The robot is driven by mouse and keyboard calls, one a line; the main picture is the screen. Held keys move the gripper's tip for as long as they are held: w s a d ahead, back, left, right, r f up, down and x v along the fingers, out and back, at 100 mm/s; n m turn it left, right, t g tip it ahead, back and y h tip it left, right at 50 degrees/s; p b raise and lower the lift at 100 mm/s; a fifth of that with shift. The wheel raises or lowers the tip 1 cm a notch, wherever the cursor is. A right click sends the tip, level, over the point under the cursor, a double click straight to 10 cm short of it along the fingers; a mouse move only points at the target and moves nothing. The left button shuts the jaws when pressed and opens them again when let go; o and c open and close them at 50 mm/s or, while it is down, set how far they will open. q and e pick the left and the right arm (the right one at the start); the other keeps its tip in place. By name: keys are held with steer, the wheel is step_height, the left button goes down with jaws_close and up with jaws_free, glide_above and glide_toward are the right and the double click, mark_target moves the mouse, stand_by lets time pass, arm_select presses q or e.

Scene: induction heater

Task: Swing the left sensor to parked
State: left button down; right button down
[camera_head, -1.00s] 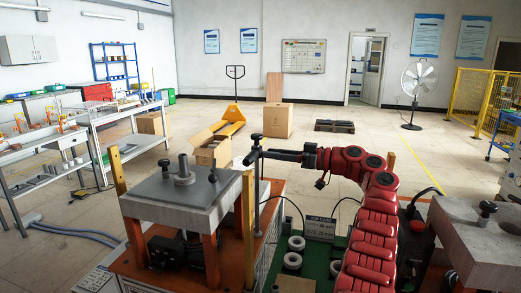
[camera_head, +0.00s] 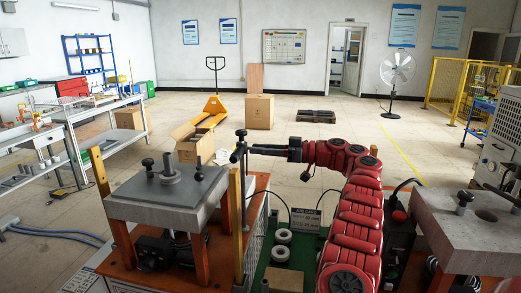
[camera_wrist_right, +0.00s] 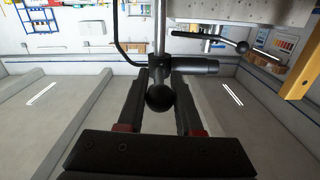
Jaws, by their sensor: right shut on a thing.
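The left sensor stands on a slim steel post beside the left heater plate (camera_head: 165,195). In the head view its black knob (camera_head: 240,132) tops the post, and a short dark piece sticks out toward the lower left. In the right wrist view I see the steel rod (camera_wrist_right: 161,30), a black cylinder (camera_wrist_right: 197,65) pointing right and a round black ball knob (camera_wrist_right: 160,98). My right gripper (camera_wrist_right: 159,112) is shut on the sensor's knob, a finger on each side. In the head view the right gripper (camera_head: 252,149) reaches the post from the right. My left gripper is not in view.
A second heater block (camera_head: 470,230) stands at the right. A brass upright (camera_head: 237,225) stands close to the sensor post. A small placard (camera_head: 305,219) stands behind the rings.

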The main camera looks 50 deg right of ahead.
steer(key=c, duration=0.6)
jaws_free()
steer(key=shift+w+f, duration=0.1)
steer(key=shift+w, duration=0.05)
steer(key=shift+c, duration=0.2)
steer(key=shift+r, duration=0.85)
steer(key=shift+r+p, duration=0.85)
steer(key=shift+r, duration=0.1)
steer(key=s+a+r+b, duration=0.1)
steer(key=s+a+b, duration=1)
steer(key=b, duration=0.5)
steer(key=shift+s+a+r, duration=0.15)
steer(key=shift+a+r, duration=0.1)
